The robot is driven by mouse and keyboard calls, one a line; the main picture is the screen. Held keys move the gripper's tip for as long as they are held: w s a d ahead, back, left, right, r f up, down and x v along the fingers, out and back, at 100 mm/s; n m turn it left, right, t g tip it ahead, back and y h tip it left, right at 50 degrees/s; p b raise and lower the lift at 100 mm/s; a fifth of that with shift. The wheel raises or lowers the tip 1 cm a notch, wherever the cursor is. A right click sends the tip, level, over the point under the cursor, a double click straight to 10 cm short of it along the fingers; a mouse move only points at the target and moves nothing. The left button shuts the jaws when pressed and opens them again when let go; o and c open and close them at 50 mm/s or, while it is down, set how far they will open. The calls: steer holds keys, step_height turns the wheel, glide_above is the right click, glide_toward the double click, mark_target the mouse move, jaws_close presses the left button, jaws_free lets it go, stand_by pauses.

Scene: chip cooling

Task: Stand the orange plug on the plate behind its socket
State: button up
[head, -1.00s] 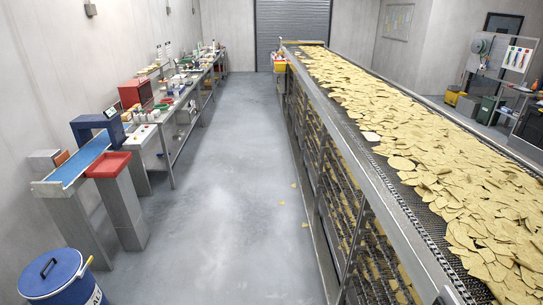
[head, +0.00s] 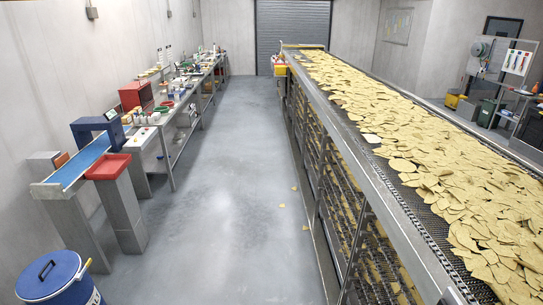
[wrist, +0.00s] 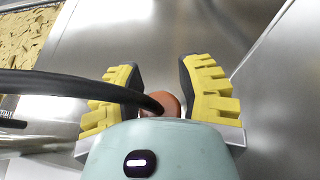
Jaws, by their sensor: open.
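In the wrist view my gripper (wrist: 160,82) is open, its two yellow-ridged fingers spread apart. An orange-brown rounded end, likely the orange plug (wrist: 167,101), shows between the fingers, close to the gripper's body. A gap shows between it and the right finger. A thick black cable (wrist: 62,84) runs from the left edge across the left finger to it. The gripper's pale body hides its lower part. A smooth grey metal plate (wrist: 165,45) lies beyond the fingers. I cannot make out the socket. The head view shows neither plug nor gripper.
In the wrist view, chips (wrist: 25,38) show at the upper left. In the head view a long chip conveyor (head: 385,205) fills the right side. A cluttered workbench (head: 172,125) and a blue bin (head: 50,277) stand left. The aisle floor (head: 235,200) between is mostly clear.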

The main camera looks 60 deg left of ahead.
steer(key=shift+r, duration=0.15)
steer(key=shift+b+v, duration=0.85)
steer(key=b+v, duration=0.3)
steer(key=v, duration=0.1)
steer(key=shift+s+a, duration=0.1)
steer(key=p, duration=0.1)
steer(key=r+p, duration=0.1)
steer(key=shift+s+a+r+p, duration=0.1)
steer(key=shift+s+a+p, duration=0.05)
steer(key=shift+s+p, duration=0.2)
steer(key=p+v, duration=0.2)
steer(key=p, duration=0.1)
steer(key=p+v, duration=0.2)
steer(key=p, duration=0.2)
steer(key=shift+s+a, duration=0.15)
steer(key=shift+s, duration=0.3)
